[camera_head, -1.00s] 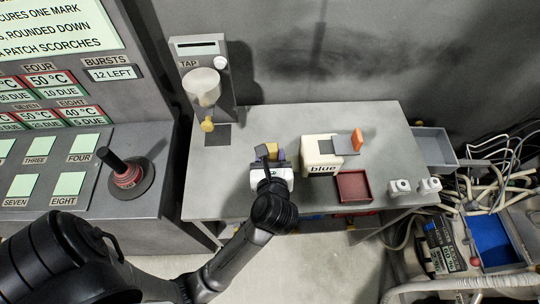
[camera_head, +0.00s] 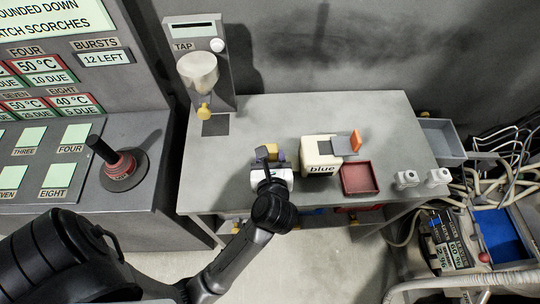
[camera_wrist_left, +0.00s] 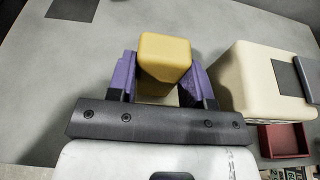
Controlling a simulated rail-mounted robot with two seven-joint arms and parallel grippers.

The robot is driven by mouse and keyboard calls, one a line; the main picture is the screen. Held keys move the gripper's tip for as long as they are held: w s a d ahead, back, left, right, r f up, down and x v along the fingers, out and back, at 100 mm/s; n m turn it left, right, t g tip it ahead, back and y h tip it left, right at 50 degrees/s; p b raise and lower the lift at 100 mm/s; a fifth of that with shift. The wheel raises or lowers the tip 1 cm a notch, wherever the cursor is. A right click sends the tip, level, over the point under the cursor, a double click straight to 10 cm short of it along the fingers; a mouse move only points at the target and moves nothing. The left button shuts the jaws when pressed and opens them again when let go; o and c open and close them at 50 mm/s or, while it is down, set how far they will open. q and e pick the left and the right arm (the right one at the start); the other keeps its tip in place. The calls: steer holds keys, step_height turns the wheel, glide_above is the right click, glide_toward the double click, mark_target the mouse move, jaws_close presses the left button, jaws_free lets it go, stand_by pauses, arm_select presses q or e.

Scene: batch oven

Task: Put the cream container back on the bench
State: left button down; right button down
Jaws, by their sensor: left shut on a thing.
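The cream container (camera_head: 314,147) stands upright on the grey bench (camera_head: 290,115), with the word "blue" on its front. A grey plate and an orange piece (camera_head: 355,141) are at its right side. In the left wrist view the container (camera_wrist_left: 255,80) is just right of my fingers. My left gripper (camera_head: 270,154) is over the bench, left of the container. In the left wrist view its purple fingers (camera_wrist_left: 165,80) are shut on a yellow block (camera_wrist_left: 165,50), not on the container. The block's underside is hidden. My right gripper is not in view.
A tap unit (camera_head: 198,70) stands at the back left over a dark square (camera_head: 215,125). The bench behind the container is clear.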

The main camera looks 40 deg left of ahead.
arm_select(q)
steer(key=shift+f, duration=0.5)
stand_by(0.3)
steer(key=shift+f+b, duration=0.6)
steer(key=shift+b, duration=0.05)
steer(key=c, duration=0.7)
jaws_free()
steer(key=shift+o, duration=1.2)
